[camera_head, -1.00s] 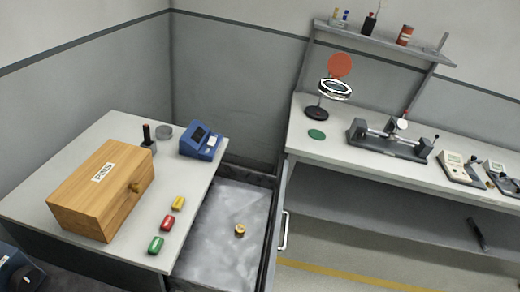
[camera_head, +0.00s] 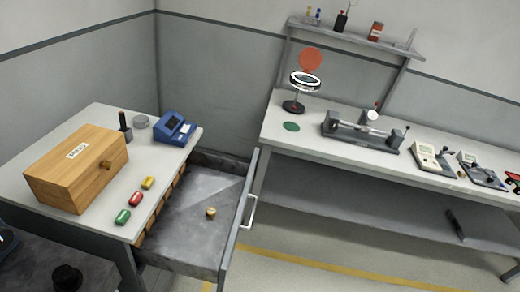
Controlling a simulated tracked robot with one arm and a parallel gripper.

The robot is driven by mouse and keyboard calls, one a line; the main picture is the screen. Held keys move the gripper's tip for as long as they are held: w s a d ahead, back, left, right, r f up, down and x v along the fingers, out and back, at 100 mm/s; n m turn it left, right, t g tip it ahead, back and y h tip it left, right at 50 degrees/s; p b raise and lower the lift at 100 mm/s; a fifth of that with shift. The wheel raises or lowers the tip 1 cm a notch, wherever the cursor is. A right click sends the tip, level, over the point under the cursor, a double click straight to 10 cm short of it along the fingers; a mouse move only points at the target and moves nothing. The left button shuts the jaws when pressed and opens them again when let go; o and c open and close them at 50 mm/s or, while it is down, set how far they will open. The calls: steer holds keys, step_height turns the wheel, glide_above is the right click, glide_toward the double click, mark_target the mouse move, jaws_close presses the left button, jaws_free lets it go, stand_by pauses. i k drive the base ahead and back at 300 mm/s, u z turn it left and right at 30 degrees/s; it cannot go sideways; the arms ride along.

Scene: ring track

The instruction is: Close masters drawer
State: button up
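A grey drawer (camera_head: 190,238) stands pulled out from the right side of the left table, below its top. Its front panel (camera_head: 240,212) faces right and carries a pale bar handle (camera_head: 250,211). A small brass-coloured round piece (camera_head: 210,212) lies on the drawer floor. Several wooden dividers (camera_head: 163,205) show along the drawer's inner side near the table. A wooden box with a label and a knob (camera_head: 78,168) sits on the table top. My gripper is not in view.
The left table (camera_head: 100,118) also bears a blue device (camera_head: 174,129) and green, red and yellow pieces. A long workbench (camera_head: 290,145) with instruments stands right of the drawer, under a wall shelf (camera_head: 355,35). Open floor (camera_head: 330,262) with a yellow line lies in front.

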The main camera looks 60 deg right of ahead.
mark_target(179, 237)
steer(key=k, duration=0.75)
steer(key=z, duration=1.05)
steer(key=i, duration=1)
steer(key=k, duration=1)
steer(key=z, duration=0.35)
steer(key=i, duration=0.85)
steer(key=u, duration=0.05)
